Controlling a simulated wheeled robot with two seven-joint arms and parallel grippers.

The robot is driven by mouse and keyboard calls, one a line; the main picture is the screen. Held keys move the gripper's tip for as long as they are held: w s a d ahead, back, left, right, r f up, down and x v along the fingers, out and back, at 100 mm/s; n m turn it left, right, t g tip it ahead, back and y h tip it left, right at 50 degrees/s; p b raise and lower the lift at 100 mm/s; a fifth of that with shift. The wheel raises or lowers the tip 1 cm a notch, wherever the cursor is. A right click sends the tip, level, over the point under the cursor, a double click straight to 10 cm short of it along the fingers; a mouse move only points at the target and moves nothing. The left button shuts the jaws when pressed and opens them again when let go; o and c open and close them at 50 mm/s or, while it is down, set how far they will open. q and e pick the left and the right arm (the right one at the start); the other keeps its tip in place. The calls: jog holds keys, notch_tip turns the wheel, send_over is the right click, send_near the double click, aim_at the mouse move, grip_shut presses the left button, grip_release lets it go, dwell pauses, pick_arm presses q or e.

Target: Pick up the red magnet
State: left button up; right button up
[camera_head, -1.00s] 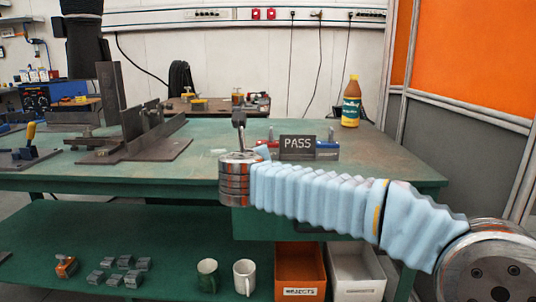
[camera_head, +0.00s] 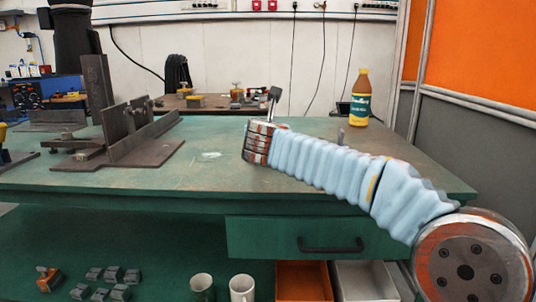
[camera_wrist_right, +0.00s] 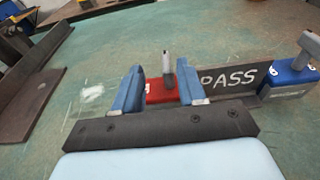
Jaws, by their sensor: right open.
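The red magnet (camera_wrist_right: 158,91) shows in the right wrist view, a red block with a grey upright post. A blue magnet (camera_wrist_right: 288,80) sits at the plate's right end. In the head view my right arm hides the red magnet, the plate and my fingers. My left gripper is in neither view.
The green bench (camera_head: 215,180) has a dark steel angle fixture (camera_head: 135,150) at its left. A bottle (camera_head: 360,98) stands at the back right. Below are two mugs (camera_head: 242,288), an orange bin (camera_head: 302,282) and a white bin (camera_head: 366,282). The bench middle is clear.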

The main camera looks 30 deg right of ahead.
jog(key=x, duration=0.4)
jog(key=shift+d, duration=0.45)
jog(key=shift+w+d+f+p, duration=0.1)
jog(key=shift+w+d+p, duration=0.2)
jog(key=shift+w, duration=0.15)
grip_shut()
jog(key=shift+f, duration=0.1)
dwell(0.4)
